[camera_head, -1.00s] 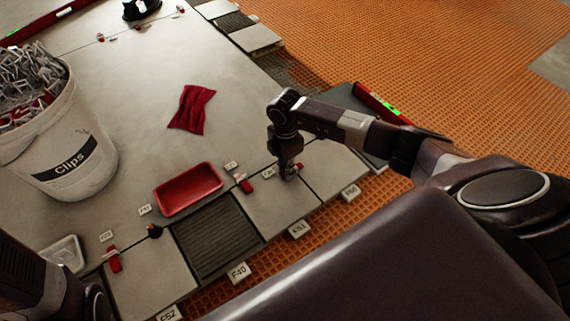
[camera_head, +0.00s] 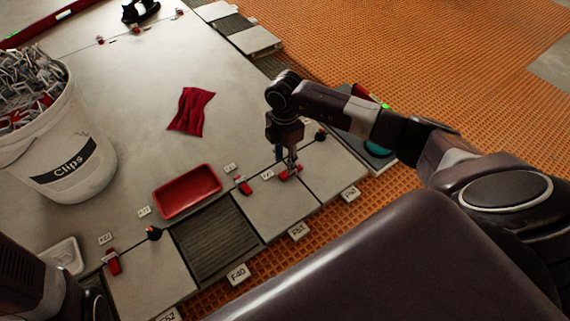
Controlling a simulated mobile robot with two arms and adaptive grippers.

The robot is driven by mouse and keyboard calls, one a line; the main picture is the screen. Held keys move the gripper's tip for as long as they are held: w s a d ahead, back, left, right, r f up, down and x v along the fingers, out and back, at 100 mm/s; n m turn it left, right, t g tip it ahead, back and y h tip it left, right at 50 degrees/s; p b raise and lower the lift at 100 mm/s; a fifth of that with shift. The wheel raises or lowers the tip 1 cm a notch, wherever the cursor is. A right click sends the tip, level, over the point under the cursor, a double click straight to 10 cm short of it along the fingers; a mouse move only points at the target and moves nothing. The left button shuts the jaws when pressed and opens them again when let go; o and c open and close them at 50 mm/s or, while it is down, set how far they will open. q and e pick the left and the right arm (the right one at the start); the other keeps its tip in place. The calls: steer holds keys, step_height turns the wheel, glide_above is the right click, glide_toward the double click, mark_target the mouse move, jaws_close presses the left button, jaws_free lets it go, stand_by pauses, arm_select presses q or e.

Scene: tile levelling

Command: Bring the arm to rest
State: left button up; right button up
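My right gripper (camera_head: 291,164) points down over the joint between two grey tiles, at a red wedge (camera_head: 290,173). From this angle I cannot tell whether its fingers touch the wedge or how far apart they are. My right arm (camera_head: 350,112) reaches in from the right, bent down at the wrist. My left arm (camera_head: 28,285) shows at the lower left edge, and its gripper is not in view.
A white bucket of clips (camera_head: 75,150) stands at the left. A red tray (camera_head: 187,190), a red cloth (camera_head: 191,110) and another red wedge (camera_head: 243,185) lie on the tiles. A dark knob (camera_head: 320,134) stands right of the gripper. Orange matting (camera_head: 450,70) lies beyond.

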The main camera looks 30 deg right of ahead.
step_height(320, 180, up, 7)
steer(key=shift+f, duration=0.2)
